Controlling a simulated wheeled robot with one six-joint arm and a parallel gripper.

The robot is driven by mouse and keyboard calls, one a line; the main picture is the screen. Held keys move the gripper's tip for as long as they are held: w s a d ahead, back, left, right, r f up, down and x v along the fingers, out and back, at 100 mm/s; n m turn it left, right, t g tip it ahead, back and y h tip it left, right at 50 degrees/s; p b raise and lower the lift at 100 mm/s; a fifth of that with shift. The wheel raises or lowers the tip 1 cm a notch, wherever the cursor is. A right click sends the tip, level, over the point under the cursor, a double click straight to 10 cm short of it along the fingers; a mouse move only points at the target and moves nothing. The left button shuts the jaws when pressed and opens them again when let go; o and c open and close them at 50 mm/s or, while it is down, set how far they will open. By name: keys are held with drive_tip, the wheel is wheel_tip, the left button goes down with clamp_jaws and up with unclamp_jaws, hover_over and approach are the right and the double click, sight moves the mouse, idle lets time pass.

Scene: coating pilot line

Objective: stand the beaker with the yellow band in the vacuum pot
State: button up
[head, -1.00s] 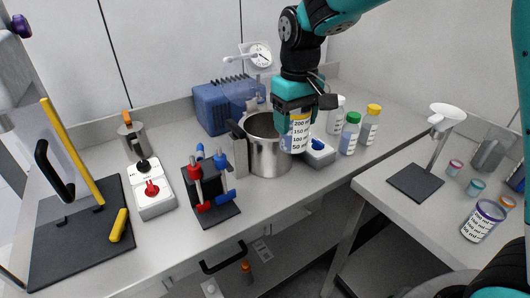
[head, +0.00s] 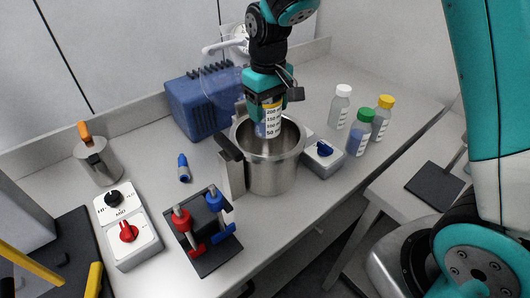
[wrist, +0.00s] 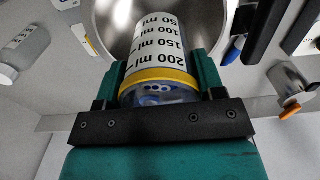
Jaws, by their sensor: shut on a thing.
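My gripper (head: 268,100) is shut on the beaker with the yellow band (head: 272,122), a clear cup with a printed millilitre scale. The beaker is upright over the mouth of the steel vacuum pot (head: 268,176). I cannot tell whether its base is below the rim. In the wrist view the yellow band (wrist: 158,76) lies between the jaws (wrist: 160,92), and the beaker's far end points into the open pot (wrist: 105,18). The pot's floor under the beaker is mostly hidden.
A blue pump box (head: 203,103) stands behind the pot. A grey control box with a blue knob (head: 323,156) is close at its right, with several capped bottles (head: 360,130) beyond. A valve stand (head: 204,228) is at the front left.

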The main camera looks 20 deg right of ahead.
wheel_tip(320, 180, down, 14)
drive_tip(key=p, duration=0.2)
drive_tip(key=shift+f+p, duration=0.25)
drive_tip(key=shift+p, duration=0.1)
drive_tip(key=shift+f, duration=0.15)
drive_tip(key=o, duration=1)
wheel_tip(320, 180, up, 12)
drive_tip(key=b, duration=0.3)
drive_tip(key=s+a+r+n+y, duration=0.1)
drive_tip(key=s+r, duration=0.3)
drive_tip(key=s, duration=0.4)
drive_tip(key=s+a+r+n+y, duration=0.1)
drive_tip(key=s+r, duration=0.3)
drive_tip(key=s, duration=0.4)
drive_tip(key=s+a+r+n+y, duration=0.1)
drive_tip(key=s+r, duration=0.3)
drive_tip(key=s, duration=0.4)
drive_tip(key=shift+s+a+y, duration=0.4)
drive_tip(key=shift+a+y, duration=0.2)
drive_tip(key=shift+a, duration=0.2)
